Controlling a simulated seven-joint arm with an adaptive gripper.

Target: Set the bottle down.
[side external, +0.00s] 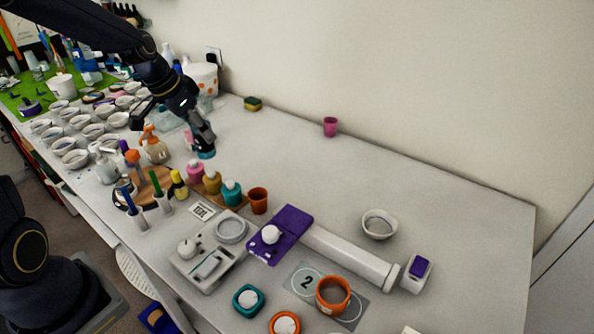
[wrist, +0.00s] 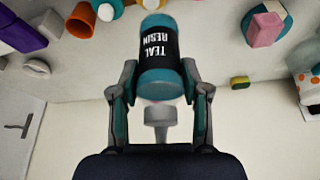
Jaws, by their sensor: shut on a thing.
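My gripper (wrist: 160,105) is shut on a bottle labelled TEAL RESIN (wrist: 160,75), with one finger on each side. The bottle has a teal body, a black label and a grey narrow top pointing toward my palm. In the side external view my gripper (side external: 203,141) hides most of the bottle, and only its teal lower end (side external: 206,154) shows below the fingers. It is over the white table (side external: 330,165), behind the row of resin bottles. I cannot tell whether its base touches the table.
Pink (side external: 195,174), amber (side external: 212,183) and teal (side external: 231,193) bottles stand in a row in front, beside an orange-brown cup (side external: 258,201). A spray bottle (side external: 153,147) is to the left. A sponge (side external: 253,103) and a magenta cup (side external: 330,127) are behind.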

